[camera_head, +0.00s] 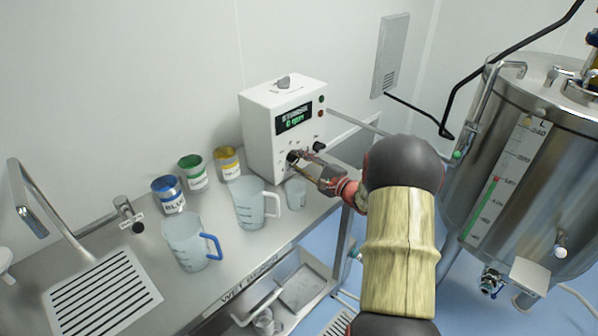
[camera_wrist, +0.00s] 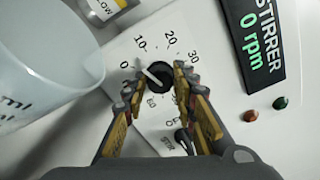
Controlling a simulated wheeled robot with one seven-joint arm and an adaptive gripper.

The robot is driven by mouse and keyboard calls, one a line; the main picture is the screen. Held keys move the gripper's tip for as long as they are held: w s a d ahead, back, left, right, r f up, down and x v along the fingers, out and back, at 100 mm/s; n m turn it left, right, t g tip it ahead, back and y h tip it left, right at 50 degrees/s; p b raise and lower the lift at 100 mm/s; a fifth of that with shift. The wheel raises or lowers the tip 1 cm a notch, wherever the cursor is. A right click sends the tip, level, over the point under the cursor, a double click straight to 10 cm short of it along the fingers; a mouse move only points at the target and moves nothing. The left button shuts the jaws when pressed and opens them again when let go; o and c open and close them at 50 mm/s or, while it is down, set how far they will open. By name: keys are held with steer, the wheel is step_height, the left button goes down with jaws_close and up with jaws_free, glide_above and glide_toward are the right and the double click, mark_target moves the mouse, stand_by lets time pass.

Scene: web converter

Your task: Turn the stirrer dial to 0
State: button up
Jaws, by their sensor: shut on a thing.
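The stirrer dial (camera_wrist: 156,77) is a black knob on a white panel with a printed scale around it. Its white pointer line points up and left, around the 0 and 10 marks; I cannot tell the exact setting. My gripper (camera_wrist: 155,80) has one finger on each side of the dial and is shut on it. In the head view my gripper (camera_head: 298,160) reaches the front of the white stirrer box (camera_head: 258,135), largely hiding the dial. The green display (camera_wrist: 255,45) reads "STIRRER 0 rpm".
A second black knob (camera_head: 319,146) sits right of the dial. Clear jugs (camera_head: 250,205) and a small beaker (camera_head: 296,194) stand close in front of the box. Paint-like tins (camera_head: 193,173) stand to the left. A steel tank (camera_head: 540,150) is at the right.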

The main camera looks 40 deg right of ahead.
steer(key=n+b, duration=0.2)
steer(key=b, duration=0.1)
steer(key=shift+f+n, duration=0.25)
steer(key=shift+n, duration=0.05)
steer(key=shift+n+b, duration=0.7)
steer(key=shift+n, duration=0.5)
steer(key=shift+r, duration=0.1)
steer(key=o, duration=1.2)
steer(key=shift+c, duration=0.2)
steer(key=s, duration=0.8)
steer(key=s+d, duration=0.1)
steer(key=s, duration=0.3)
